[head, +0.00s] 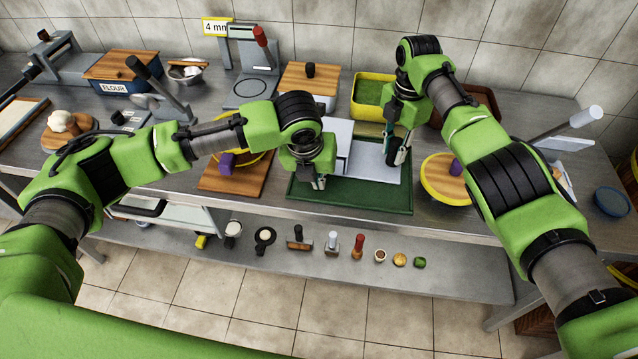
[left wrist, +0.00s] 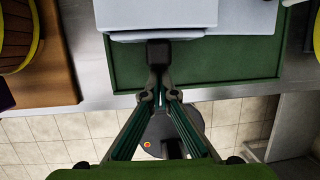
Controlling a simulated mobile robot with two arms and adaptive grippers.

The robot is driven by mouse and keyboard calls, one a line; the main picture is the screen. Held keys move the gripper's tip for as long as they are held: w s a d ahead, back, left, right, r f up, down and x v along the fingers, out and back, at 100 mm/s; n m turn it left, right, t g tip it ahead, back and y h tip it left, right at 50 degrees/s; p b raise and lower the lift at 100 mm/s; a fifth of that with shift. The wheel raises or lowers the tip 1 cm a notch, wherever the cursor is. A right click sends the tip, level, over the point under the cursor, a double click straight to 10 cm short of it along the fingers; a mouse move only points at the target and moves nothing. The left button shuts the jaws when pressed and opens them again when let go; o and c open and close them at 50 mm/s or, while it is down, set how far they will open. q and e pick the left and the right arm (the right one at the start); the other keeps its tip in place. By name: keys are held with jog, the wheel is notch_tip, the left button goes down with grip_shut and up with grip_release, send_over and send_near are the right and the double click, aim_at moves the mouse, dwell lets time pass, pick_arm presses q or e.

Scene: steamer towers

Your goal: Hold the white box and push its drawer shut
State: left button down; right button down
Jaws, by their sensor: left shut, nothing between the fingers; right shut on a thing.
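The white box (head: 375,165) stands on a dark green tray (head: 350,198) near the front of the steel table. In the left wrist view the box (left wrist: 160,14) shows at the top, with its pale drawer front (left wrist: 130,37) facing me. My left gripper (head: 319,184) is shut and empty. In the left wrist view its fingertips (left wrist: 158,52) are at the drawer front; I cannot tell whether they press on it. My right gripper (head: 399,156) is shut on the box at its right side. My left arm hides part of the box, so how far the drawer is out is unclear.
A wooden board (head: 228,189) with a yellow-rimmed round thing stands left of the tray. Another yellow-rimmed round wooden thing (head: 440,190) stands to the right. A yellow bin (head: 372,92) and a wooden-lidded white container (head: 310,82) stand behind. Small tools lie on the lower shelf.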

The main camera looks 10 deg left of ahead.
pick_arm(q)
jog(key=shift+r, duration=1.7)
pick_arm(e)
jog(key=shift+f, duration=0.1)
pick_arm(q)
jog(key=v, duration=0.3)
jog(key=shift+s+d+r, duration=0.15)
jog(key=shift+r, duration=0.15)
jog(key=shift+f, duration=0.1)
pick_arm(e)
jog(key=c, duration=1.7)
grip_release()
